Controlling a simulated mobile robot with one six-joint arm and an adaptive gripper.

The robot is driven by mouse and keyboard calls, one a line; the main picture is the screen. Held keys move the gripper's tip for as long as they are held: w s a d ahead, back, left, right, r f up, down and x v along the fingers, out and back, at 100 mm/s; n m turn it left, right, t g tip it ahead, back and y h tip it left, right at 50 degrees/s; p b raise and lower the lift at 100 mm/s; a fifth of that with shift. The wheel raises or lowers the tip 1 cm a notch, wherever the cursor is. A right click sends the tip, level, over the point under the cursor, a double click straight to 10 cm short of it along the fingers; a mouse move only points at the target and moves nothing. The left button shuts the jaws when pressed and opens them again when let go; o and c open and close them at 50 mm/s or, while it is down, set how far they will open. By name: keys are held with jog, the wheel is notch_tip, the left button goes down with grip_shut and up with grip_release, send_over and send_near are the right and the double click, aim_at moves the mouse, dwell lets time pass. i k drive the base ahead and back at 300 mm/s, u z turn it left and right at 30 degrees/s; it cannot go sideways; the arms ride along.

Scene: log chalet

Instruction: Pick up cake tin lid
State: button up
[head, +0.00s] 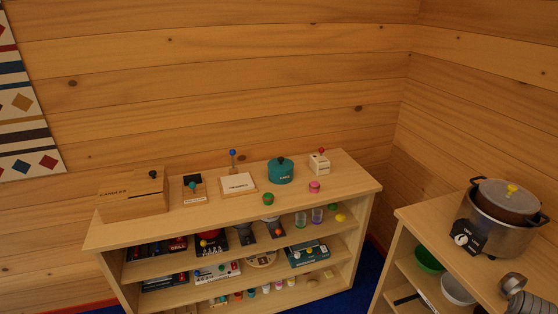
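A teal round tin (281,175) with pale lettering on its side, which looks like the cake tin, stands on top of the long wooden shelf unit, right of its middle. Its lid (273,163) is teal with a dark knob on top and appears to sit on the tin. The tin is upright and nothing covers it. My gripper is not in the head view, so I cannot see where it is or whether it holds anything.
A wooden box (133,198), a white block with a blue-knobbed stick (238,184) and a small white box (319,163) share the shelf top (220,222). Green and pink knobs stand in front of the tin. A steel cooker (491,232) stands on the right-hand unit.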

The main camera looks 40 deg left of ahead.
aim_at(281, 164)
jog(key=u, duration=0.2)
jog(key=i, duration=0.75)
jog(key=u, duration=1.05)
jog(key=i, duration=0.95)
jog(key=u, duration=0.6)
jog(key=k, duration=0.95)
jog(key=u, duration=0.25)
jog(key=i, duration=0.2)
jog(key=z, duration=0.1)
